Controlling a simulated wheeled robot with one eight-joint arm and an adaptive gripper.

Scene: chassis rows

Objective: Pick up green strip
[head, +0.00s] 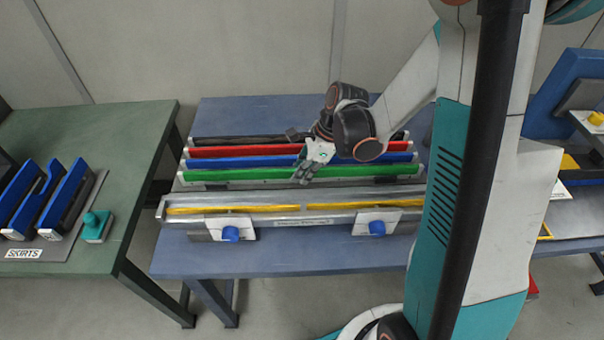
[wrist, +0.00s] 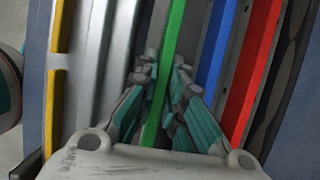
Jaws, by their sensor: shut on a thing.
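The green strip (head: 240,174) lies lengthwise in the rack on the blue table, in front of the blue strip (head: 250,162). In the wrist view the green strip (wrist: 176,29) runs between my two fingers. My gripper (head: 303,174) is over the strip, right of its middle, and in the wrist view my gripper (wrist: 162,72) is shut on it, a finger on each side. I cannot tell whether the strip is raised at all. Part of it is hidden by my fingers.
A red strip (head: 240,151) and a black one stand behind the blue strip. A metal rail with yellow strips (head: 250,209) and blue knobs (head: 230,234) lies in front. A green table (head: 130,125) at left holds blue blocks (head: 65,199). Another blue fixture stands at right.

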